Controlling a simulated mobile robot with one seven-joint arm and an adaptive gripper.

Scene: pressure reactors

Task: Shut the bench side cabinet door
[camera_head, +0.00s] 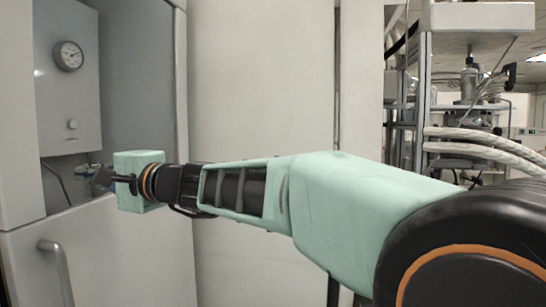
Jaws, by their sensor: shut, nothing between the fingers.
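A pale grey cabinet front with a bar handle (58,270) fills the lower left; I cannot tell whether this panel (120,250) is the bench side cabinet door or whether it is ajar. Above it is an open recess. A tall, smooth pale panel (262,110) stands right of the recess; its role is also unclear. My arm reaches in from the lower right. My gripper (92,176) is small and dark at the arm's far end, by the lower part of the recess and above the handle. It is shut and holds nothing. Contact with any surface cannot be made out.
At the right stands a metal rack (424,90) with reactor equipment (470,85) and thick pale hoses (485,145).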

